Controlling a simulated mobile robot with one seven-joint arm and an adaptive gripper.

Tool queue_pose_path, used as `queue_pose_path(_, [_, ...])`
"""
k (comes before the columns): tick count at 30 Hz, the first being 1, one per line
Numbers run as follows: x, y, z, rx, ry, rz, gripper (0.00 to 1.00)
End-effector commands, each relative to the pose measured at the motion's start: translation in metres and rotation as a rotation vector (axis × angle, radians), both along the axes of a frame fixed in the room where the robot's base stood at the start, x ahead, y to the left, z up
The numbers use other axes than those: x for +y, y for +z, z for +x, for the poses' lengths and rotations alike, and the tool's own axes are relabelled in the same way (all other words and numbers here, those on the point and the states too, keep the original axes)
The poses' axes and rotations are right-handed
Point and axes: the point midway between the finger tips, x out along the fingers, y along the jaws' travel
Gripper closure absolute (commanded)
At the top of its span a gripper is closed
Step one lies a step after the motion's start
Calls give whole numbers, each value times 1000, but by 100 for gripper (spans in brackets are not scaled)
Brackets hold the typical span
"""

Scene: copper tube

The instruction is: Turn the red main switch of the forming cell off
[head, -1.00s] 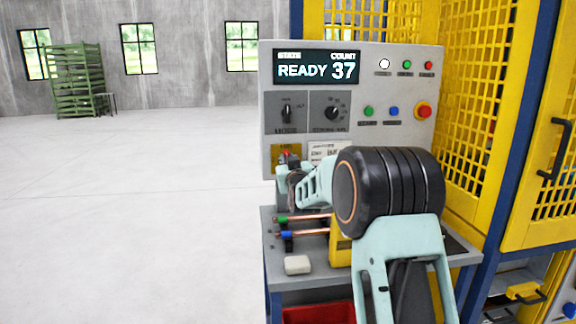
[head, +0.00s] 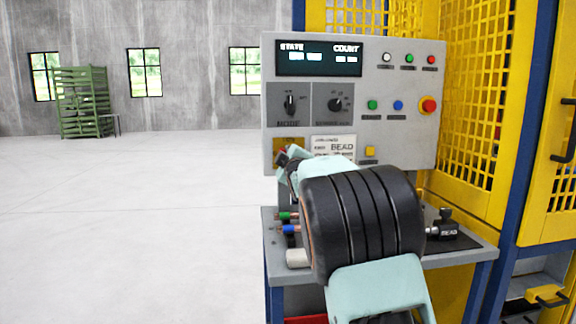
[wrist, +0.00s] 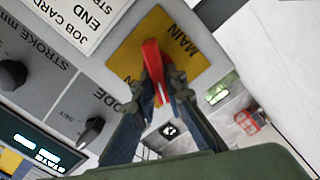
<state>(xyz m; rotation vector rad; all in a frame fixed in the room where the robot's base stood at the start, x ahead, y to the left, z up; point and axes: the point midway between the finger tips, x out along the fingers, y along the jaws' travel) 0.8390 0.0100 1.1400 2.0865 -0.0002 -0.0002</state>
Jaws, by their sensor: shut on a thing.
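The red main switch handle (wrist: 152,58) stands out from a yellow plate marked MAIN (wrist: 185,45) in the wrist view. My gripper (wrist: 158,90) is shut on the handle, with one finger on each side of it. In the head view the yellow plate (head: 286,145) is at the lower left of the grey control panel (head: 385,140). My gripper (head: 288,157) is in front of it, largely hidden by my arm. Only a little red of the handle (head: 282,158) shows there. The panel display (head: 318,57) shows STATE and COUNT with small, unreadable values.
Two dark selector knobs (head: 290,104) sit above the main switch. A red emergency button (head: 429,105) is on the panel's right. Yellow mesh guarding stands at right; the left floor is open.

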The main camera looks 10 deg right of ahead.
Motion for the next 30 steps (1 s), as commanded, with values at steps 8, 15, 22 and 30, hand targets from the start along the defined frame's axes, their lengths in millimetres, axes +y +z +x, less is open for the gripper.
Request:
queue_pose_path(8, [1,-7,0,-1,0,-246,100])
queue_pose_path(15, [2,-7,0,0,0,-407,100])
queue_pose_path(22, [1,-7,0,1,-1,-497,100])
queue_pose_path(30, [0,-6,0,2,-1,-531,100])
